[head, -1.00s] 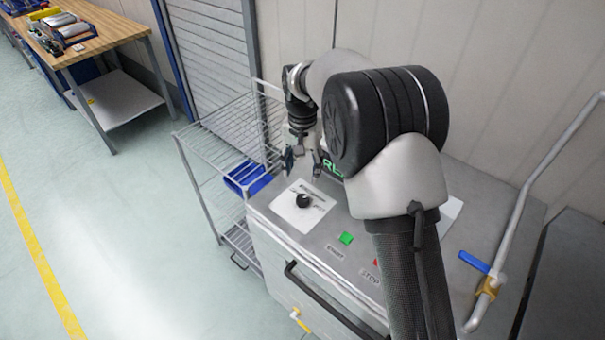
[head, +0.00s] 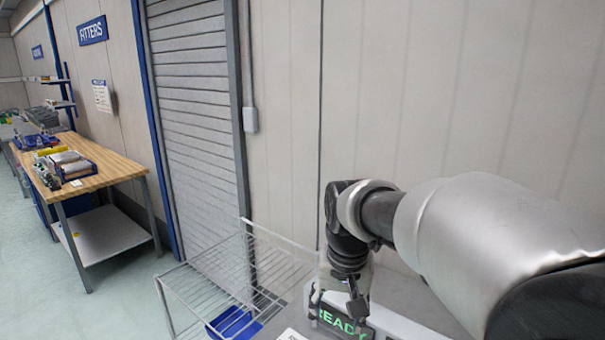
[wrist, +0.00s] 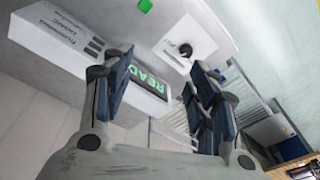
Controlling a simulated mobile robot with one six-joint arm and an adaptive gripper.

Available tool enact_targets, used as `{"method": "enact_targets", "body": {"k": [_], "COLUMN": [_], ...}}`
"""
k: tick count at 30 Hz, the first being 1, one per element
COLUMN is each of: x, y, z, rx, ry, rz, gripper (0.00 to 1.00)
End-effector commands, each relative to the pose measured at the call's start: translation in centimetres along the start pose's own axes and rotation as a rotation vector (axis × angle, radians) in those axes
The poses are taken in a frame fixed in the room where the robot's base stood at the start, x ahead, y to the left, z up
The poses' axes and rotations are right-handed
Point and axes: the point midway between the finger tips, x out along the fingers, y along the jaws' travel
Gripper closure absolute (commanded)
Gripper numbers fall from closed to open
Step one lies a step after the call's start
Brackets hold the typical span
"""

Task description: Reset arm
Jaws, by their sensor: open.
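My gripper (head: 335,308) is in the lower middle of the head view, in front of the machine's display (head: 343,322), which shows green "READY" letters. In the wrist view my gripper (wrist: 160,90) has its fingers spread wide with nothing between them. The display (wrist: 158,92) shows behind the gap between the fingers. The black knob (wrist: 184,48) on its white plate and the green button (wrist: 145,6) are also in the wrist view. My arm reaches in from the right of the head view, bent downward at the wrist.
A wire rack (head: 215,275) holding a blue bin (head: 233,322) stands left of the machine. A wooden workbench (head: 115,172) with parts on it is farther left. A grey shutter (head: 190,110) and a panelled wall (head: 450,90) are behind. Open floor lies at the left.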

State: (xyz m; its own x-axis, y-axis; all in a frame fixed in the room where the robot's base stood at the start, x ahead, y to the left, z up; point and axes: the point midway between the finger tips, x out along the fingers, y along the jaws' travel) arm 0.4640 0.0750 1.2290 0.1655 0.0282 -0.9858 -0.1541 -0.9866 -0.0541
Motion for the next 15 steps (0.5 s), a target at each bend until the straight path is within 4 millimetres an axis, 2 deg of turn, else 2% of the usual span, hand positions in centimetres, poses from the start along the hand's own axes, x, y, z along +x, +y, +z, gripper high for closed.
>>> {"method": "enact_targets", "body": {"k": [1, 3, 6, 10, 15], "x": [-1.5, -3.0, -4.5, -5.2, -4.5], "y": [1.4, 3.0, 5.2, 7.7, 9.9], "z": [1.7, 4.1, 7.8, 12.7, 17.9], "rx": [-0.009, -0.03, -0.058, -0.095, -0.135], "ry": [0.027, 0.058, 0.1, 0.155, 0.212], "rz": [-0.006, -0.01, -0.012, -0.009, 0.001], "gripper": [0.46, 0.46, 0.46, 0.46, 0.46]}}
